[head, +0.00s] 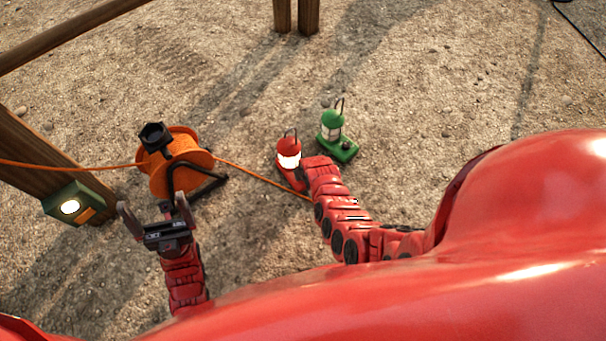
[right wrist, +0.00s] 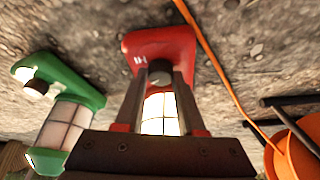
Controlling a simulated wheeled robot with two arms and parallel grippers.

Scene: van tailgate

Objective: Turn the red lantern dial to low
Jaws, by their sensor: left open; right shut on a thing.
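The red lantern (head: 289,148) stands on the gravel with its lamp glowing bright; its red base and lit panes also show in the right wrist view (right wrist: 163,45). Its dark round dial (right wrist: 160,73) sits on the base, beside a small white marking. My right gripper (right wrist: 160,80) is shut on the dial, one finger on each side. In the head view my right arm covers that gripper and the dial. I cannot read the dial's setting. My left gripper (head: 154,208) is open and empty, just in front of the orange cable reel.
A green lantern (head: 333,126) stands close behind and right of the red one. The orange cable reel (head: 178,160) is at left, its cable running past the red lantern. A green lamp box (head: 64,203) is by the wooden post (head: 35,155). Gravel at right is clear.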

